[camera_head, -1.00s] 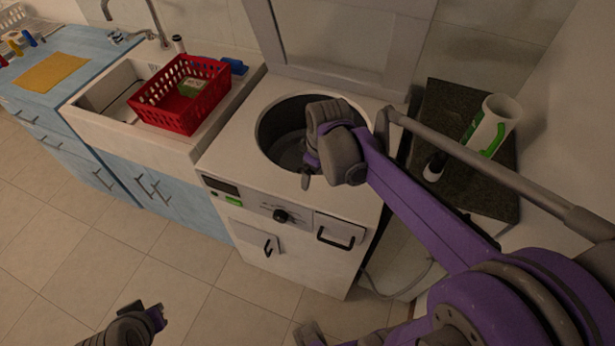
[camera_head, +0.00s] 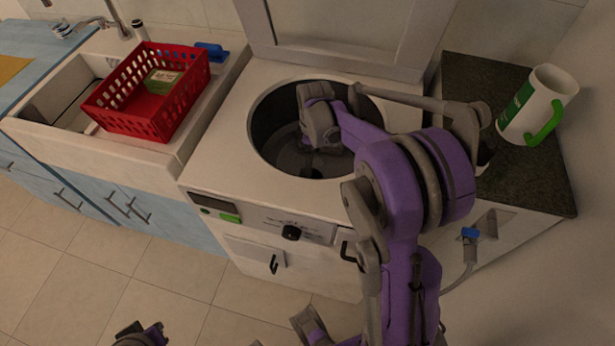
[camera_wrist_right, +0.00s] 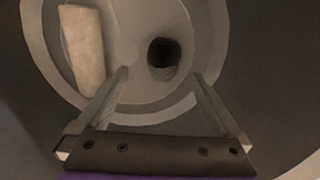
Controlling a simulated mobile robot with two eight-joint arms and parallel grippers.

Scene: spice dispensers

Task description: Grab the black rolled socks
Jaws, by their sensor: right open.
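A small round black bundle, which looks like the black rolled socks (camera_wrist_right: 165,57), lies on the floor of the washer drum in the right wrist view. My right gripper (camera_wrist_right: 160,78) is open above it. The bundle shows between and beyond the fingertips, nearer the right one, with no contact visible. In the head view, my right gripper (camera_head: 313,168) reaches down into the open top-loading washer (camera_head: 222,150), and my arm covers part of the opening.
A pale cloth-like item (camera_wrist_right: 84,48) lies in the drum, left of the socks. The drum wall surrounds the gripper. A red basket (camera_head: 135,128) stands over the sink at left. A white jug with a green handle (camera_head: 540,105) stands on the dark counter (camera_head: 545,180) at right.

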